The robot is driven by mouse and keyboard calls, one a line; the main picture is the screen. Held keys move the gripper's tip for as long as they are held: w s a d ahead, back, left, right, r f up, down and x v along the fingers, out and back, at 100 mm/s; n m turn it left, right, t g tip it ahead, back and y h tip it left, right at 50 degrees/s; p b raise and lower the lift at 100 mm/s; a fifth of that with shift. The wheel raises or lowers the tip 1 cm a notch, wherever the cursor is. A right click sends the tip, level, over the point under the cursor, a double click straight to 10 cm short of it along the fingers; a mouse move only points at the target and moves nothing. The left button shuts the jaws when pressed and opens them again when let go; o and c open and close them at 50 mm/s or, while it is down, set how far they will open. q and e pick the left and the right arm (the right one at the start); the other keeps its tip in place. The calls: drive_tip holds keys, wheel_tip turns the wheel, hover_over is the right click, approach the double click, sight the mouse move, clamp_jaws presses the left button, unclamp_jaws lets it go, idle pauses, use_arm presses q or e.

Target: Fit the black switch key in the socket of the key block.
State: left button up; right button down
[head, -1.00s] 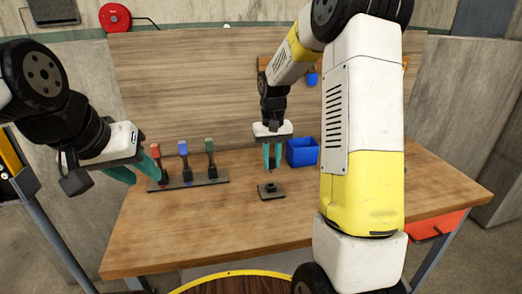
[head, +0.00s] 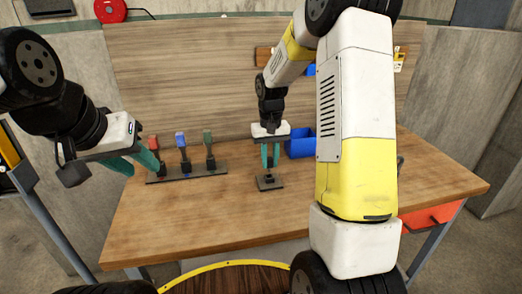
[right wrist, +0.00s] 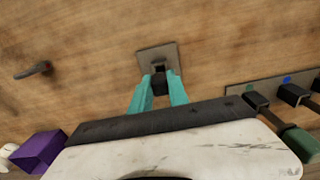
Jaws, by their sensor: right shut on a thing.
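The key block (head: 269,184) is a small dark flat plate on the table; it also shows in the right wrist view (right wrist: 174,55). My right gripper (head: 270,166) points straight down just above it, with its teal fingers shut on the black switch key (right wrist: 159,84). The key is upright and lines up with the block's middle. The fingers partly hide its lower end, so I cannot tell how deep it sits in the socket. My left gripper (head: 141,166) is open and empty, beside the red-handled key (head: 155,147) at the rack's left end.
A dark rack (head: 190,175) holds upright keys with red, blue (head: 182,142) and green (head: 208,140) handles, left of the key block. A blue bin (head: 301,146) stands behind and to the right. The table's front (head: 200,225) is clear. My right arm covers part of the table's right side.

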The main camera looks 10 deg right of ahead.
sight(269, 167)
drive_tip(key=shift+f, duration=1.6)
drive_tip(key=shift+f, duration=0.2)
drive_tip(key=c, duration=1.2)
unclamp_jaws()
